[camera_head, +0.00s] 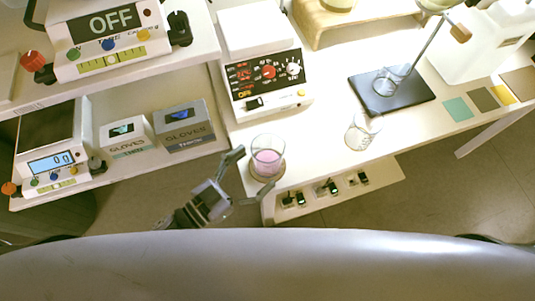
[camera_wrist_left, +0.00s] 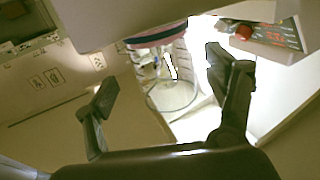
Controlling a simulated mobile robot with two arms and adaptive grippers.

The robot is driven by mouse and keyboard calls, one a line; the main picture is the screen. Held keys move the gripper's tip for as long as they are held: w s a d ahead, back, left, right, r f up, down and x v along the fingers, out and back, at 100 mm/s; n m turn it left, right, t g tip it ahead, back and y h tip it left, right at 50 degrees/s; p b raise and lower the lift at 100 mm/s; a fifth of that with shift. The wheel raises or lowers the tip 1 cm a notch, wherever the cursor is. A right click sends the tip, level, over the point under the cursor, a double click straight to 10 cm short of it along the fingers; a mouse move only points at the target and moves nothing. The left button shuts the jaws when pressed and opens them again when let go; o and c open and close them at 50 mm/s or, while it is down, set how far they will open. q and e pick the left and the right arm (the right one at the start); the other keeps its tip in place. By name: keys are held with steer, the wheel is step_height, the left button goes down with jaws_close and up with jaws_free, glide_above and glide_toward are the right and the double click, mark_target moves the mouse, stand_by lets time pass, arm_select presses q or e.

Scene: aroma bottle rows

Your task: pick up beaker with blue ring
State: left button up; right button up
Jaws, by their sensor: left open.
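A clear glass beaker with pink contents (camera_head: 267,157) stands on the white bench near its front left corner. In the left wrist view a beaker with a dark blue band and pink at one end (camera_wrist_left: 168,75) appears between the fingers. In the head view I cannot make out a blue ring. My left gripper (camera_head: 248,173) is open, with its fingers spread just left of and in front of the pink beaker. In the left wrist view the open gripper (camera_wrist_left: 163,82) has clear gaps on both sides of the beaker. My right gripper is not in view.
Another clear beaker (camera_head: 362,131) stands at the bench's front edge. A glass vessel (camera_head: 391,80) sits on a dark stand base (camera_head: 410,96). A white device with knobs (camera_head: 267,72) is behind the pink beaker. Glove boxes (camera_head: 186,127) and a scale (camera_head: 53,160) are left.

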mark_target(277, 150)
arm_select(q)
steer(key=x, duration=0.5)
steer(key=shift+w+a+f+p, duration=0.1)
steer(key=shift+w+f+p, duration=0.05)
steer(key=shift+p, duration=0.2)
steer(key=shift+c, duration=0.4)
steer(key=c, duration=1.2)
steer(key=shift+c, duration=0.4)
